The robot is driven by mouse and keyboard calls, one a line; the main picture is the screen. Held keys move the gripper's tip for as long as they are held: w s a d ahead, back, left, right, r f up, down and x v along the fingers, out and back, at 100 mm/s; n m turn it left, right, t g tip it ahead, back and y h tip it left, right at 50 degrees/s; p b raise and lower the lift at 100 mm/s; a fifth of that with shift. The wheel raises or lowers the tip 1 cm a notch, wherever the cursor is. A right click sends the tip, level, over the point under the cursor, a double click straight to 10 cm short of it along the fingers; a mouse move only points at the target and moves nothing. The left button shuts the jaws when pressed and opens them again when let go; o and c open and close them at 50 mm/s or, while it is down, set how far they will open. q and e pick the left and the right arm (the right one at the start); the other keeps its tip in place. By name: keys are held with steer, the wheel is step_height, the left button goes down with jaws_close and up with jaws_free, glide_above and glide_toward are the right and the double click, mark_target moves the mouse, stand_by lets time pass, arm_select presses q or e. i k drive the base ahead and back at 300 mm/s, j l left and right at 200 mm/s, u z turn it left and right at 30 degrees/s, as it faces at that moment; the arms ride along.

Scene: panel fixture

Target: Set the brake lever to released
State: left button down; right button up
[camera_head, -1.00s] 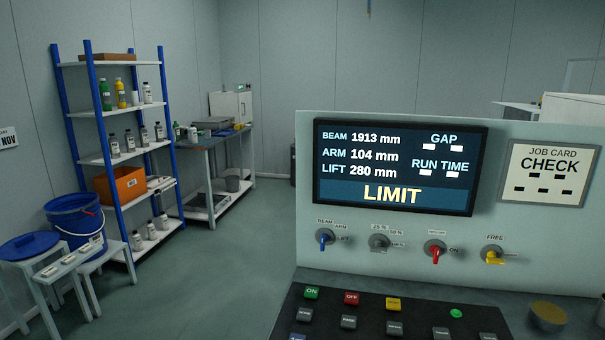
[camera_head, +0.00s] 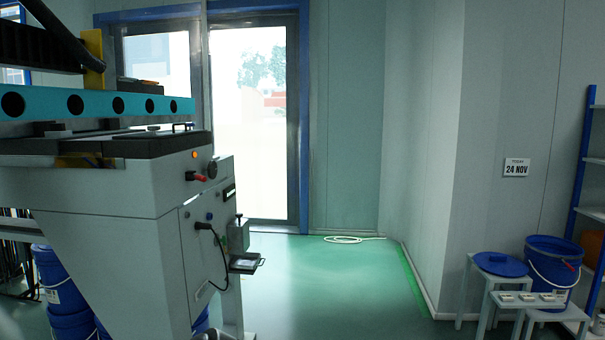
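The control panel with its row of knobs is outside the view now, and I see nothing marked as the brake lever. A large grey machine (camera_head: 130,190) stands at the left. A small red-handled lever or switch (camera_head: 196,177) sticks out from its upper side, next to a round black knob (camera_head: 212,169). I cannot tell what this red handle does. Neither of my grippers shows in the view.
Blue drums (camera_head: 62,290) stand beneath the machine. A small tray (camera_head: 245,263) juts from its side. A blue bucket (camera_head: 552,268) and low stools (camera_head: 488,285) stand at the right. The green floor (camera_head: 340,290) between is clear, with a coiled white hose (camera_head: 345,239) behind.

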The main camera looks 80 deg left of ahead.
mark_target(202, 179)
steer(key=u, duration=3.2)
steer(key=i, duration=0.1)
